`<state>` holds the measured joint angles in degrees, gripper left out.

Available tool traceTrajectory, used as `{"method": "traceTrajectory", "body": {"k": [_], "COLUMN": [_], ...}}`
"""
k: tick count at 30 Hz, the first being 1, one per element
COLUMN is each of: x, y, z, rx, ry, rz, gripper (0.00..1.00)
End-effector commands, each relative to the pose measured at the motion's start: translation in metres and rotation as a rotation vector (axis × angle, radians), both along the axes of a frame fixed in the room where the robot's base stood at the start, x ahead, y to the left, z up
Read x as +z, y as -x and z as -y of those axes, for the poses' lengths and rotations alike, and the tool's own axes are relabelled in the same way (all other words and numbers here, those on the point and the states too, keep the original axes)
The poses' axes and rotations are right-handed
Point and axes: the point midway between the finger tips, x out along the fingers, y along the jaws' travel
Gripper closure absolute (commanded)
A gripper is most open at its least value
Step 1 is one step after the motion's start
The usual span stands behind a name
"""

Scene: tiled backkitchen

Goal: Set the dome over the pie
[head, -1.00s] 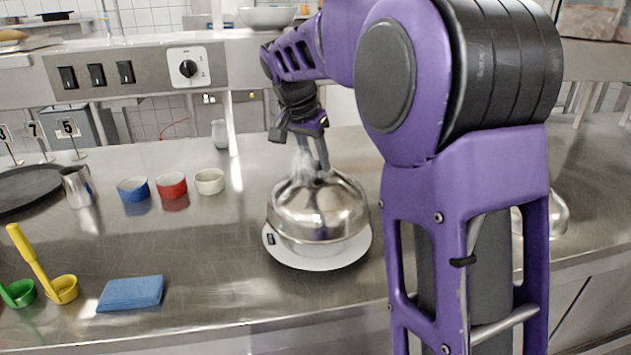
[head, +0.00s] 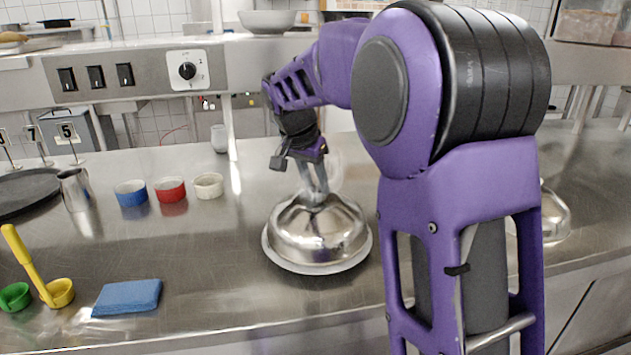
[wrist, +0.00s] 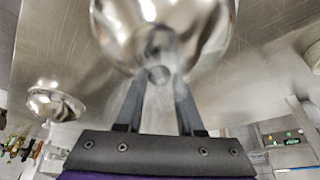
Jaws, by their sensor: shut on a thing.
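The shiny steel dome (head: 318,232) sits low over the pale round base (head: 290,266) on the steel counter, covering nearly all of it. It looks level; I cannot tell whether its rim touches the base. The pie is hidden under the dome. My gripper (head: 315,196) points down from above and is shut on the dome's top knob. In the wrist view the dome (wrist: 125,30) fills the top middle, with the fingers of my gripper (wrist: 158,80) at its knob.
Another steel dome (head: 554,216) stands at the right, partly behind my arm. Blue (head: 131,194), red (head: 170,190) and white (head: 208,186) cups stand to the left. Counter around the base is clear.

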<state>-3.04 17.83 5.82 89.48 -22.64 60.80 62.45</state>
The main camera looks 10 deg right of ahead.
Motion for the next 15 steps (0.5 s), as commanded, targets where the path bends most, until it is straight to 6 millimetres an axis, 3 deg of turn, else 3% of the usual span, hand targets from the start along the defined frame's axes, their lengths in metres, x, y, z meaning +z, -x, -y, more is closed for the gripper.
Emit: {"method": "traceTrajectory", "body": {"k": [2, 3, 7, 15], "x": [0.0014, 0.0003, 0.0004, 0.0009], "y": [-0.0003, -0.0001, 0.0000, -0.0001], "z": [-0.0001, -0.0001, -0.0001, -0.0002], "rx": [0.001, 0.000, 0.000, 0.000], "ry": [0.000, 0.000, 0.000, 0.000], "rz": [0.003, 0.000, 0.000, 0.000], "gripper": [1.00, 0.56, 0.34, 0.34]}}
